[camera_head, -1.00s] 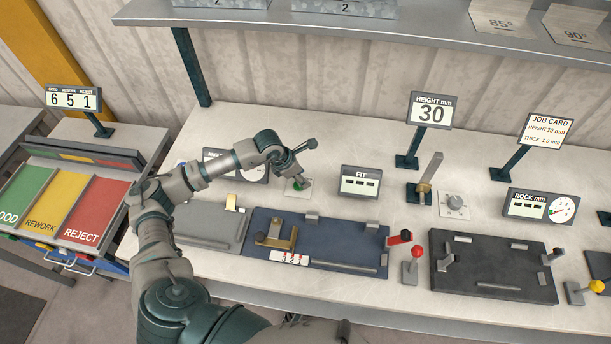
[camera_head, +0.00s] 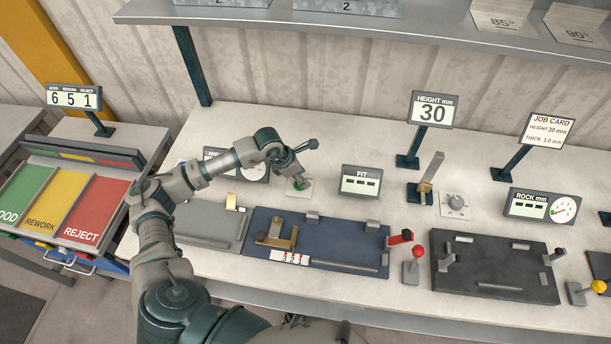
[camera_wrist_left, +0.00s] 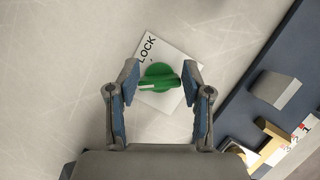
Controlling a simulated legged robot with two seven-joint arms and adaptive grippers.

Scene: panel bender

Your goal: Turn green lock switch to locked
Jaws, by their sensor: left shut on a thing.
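The green lock switch (camera_wrist_left: 160,80) is a round green knob with a raised grip on a white plate marked LOCK (camera_wrist_left: 147,50). In the left wrist view its pale pointer line points left, away from the LOCK mark at the plate's upper corner. My left gripper (camera_wrist_left: 160,76) is shut on the knob, with one finger on each side. In the head view my left gripper (camera_head: 297,174) comes down over the switch plate (camera_head: 304,190) and hides most of the knob. I do not see my right gripper.
A blue-grey fixture (camera_head: 340,240) with a brass bracket lies just in front of the switch. The FIT display (camera_head: 360,182) stands to its right, and another display (camera_head: 222,164) is partly behind my arm. A shelf (camera_head: 380,28) runs above the back.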

